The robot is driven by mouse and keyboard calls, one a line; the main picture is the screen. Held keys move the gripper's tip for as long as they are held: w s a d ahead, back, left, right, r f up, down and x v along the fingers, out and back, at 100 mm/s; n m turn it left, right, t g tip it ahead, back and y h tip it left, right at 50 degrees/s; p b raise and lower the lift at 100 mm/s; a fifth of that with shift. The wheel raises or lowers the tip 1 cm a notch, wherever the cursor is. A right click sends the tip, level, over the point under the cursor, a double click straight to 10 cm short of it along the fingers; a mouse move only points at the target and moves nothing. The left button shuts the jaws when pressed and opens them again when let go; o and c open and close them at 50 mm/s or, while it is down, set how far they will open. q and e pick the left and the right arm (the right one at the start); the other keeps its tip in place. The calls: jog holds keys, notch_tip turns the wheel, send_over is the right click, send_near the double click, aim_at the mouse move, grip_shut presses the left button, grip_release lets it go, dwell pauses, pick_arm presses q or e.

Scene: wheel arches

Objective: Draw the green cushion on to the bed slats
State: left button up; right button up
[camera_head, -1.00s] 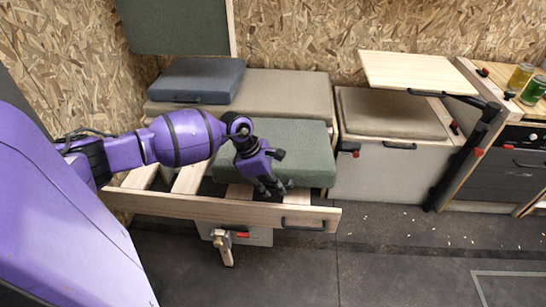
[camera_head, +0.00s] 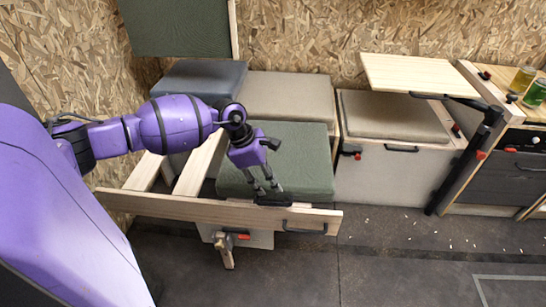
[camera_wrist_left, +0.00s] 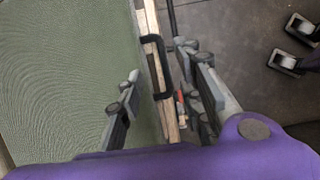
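The green cushion (camera_head: 290,160) lies flat over the right part of the bed slats (camera_head: 203,163), its front edge close by the wooden front rail (camera_head: 180,207). A black handle (camera_head: 273,199) is on its front edge. My left gripper (camera_head: 268,189) points down at this handle. In the left wrist view the cushion (camera_wrist_left: 65,75) fills the left side. The fingers of my left gripper (camera_wrist_left: 165,98) stand apart there, with the handle (camera_wrist_left: 160,68) between them and a visible gap on each side. My right gripper is not clearly seen.
A beige cushion (camera_head: 290,97) and a blue cushion (camera_head: 205,80) lie behind. A box with a beige top cushion (camera_head: 392,115) stands to the right, under a wooden tabletop (camera_head: 420,75). The rail has its own handle (camera_head: 305,229).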

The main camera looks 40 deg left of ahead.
pick_arm(q)
jog(key=v, duration=0.7)
jog(key=shift+r, duration=0.2)
jog(key=shift+s, duration=0.1)
